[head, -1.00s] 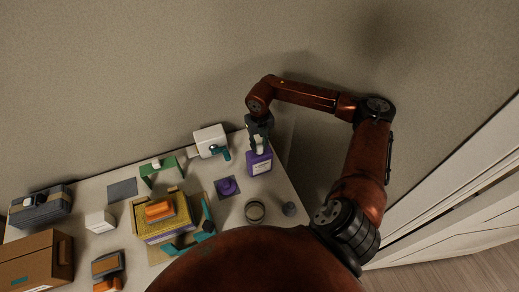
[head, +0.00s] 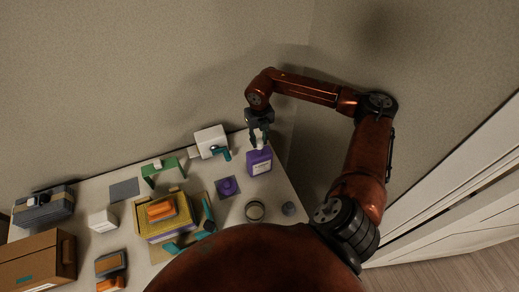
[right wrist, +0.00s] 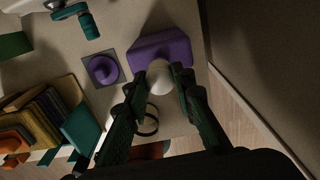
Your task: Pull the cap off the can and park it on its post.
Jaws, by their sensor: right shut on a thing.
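The purple can (head: 259,161) stands upright with a pale label near the table's back right corner. Its white cap (right wrist: 159,75) shows between my right gripper's fingers in the right wrist view. My right gripper (head: 259,138) comes down from above and is shut on the cap. The purple can also shows behind the cap in the right wrist view (right wrist: 172,46). I cannot tell whether the cap is still seated or just clear of the can. A purple post (head: 227,187) stands empty on a dark square pad left of the can. My left gripper is not in view.
A white machine with a teal handle (head: 209,139) stands behind left of the can. A round open ring or jar (head: 255,211) and a small grey cylinder (head: 289,208) stand in front. The wall is close behind.

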